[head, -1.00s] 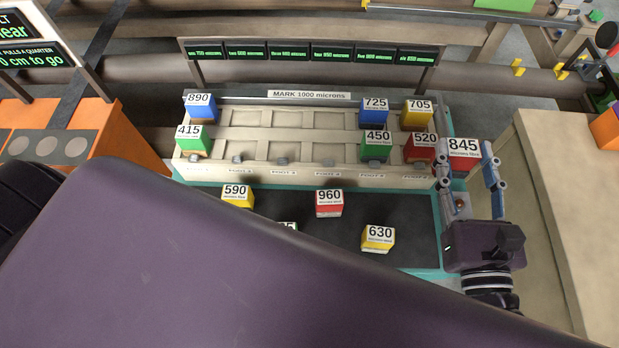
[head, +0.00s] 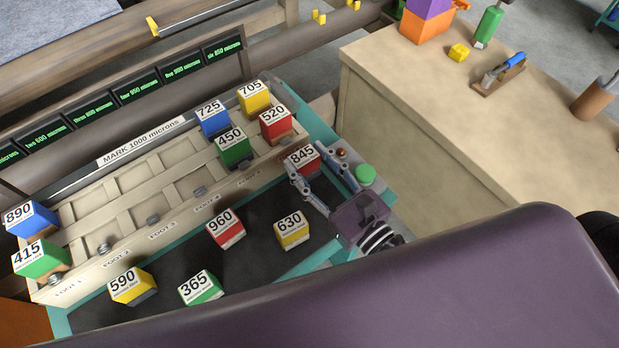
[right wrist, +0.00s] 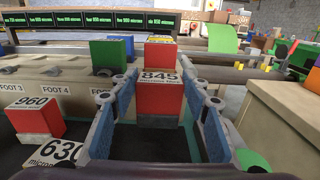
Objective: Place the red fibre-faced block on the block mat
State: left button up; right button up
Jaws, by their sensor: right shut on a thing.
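My right gripper (head: 315,162) is shut on the red block marked 845 (head: 303,158). It holds the block near the right end of the rack, in front of the red 520 block (head: 275,123). In the right wrist view the 845 block (right wrist: 160,112) sits between the two fingers. The dark block mat (head: 264,204) lies in front of the rack, left of the gripper. On it are the red 960 block (head: 226,230), yellow 630 (head: 292,231), yellow 590 (head: 132,287) and green 365 (head: 201,289). My left gripper is not in view.
The pale rack (head: 130,235) holds blue 890 (head: 35,220), green 415 (head: 42,259), blue 725 (head: 213,119), green 450 (head: 234,147) and yellow 705 (head: 254,97). A green button (head: 365,174) is beside the gripper. A beige bench (head: 420,140) stands at right.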

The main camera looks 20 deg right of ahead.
aim_at(311, 177)
jog(key=shift+f, duration=0.7)
notch_tip(311, 177, down, 3)
jog(key=shift+f+b, duration=0.1)
jog(key=shift+b, duration=0.4)
jog(key=shift+f, duration=0.1)
jog(key=o, duration=0.8)
jog(key=shift+f, duration=0.1)
jog(key=shift+o, duration=0.8)
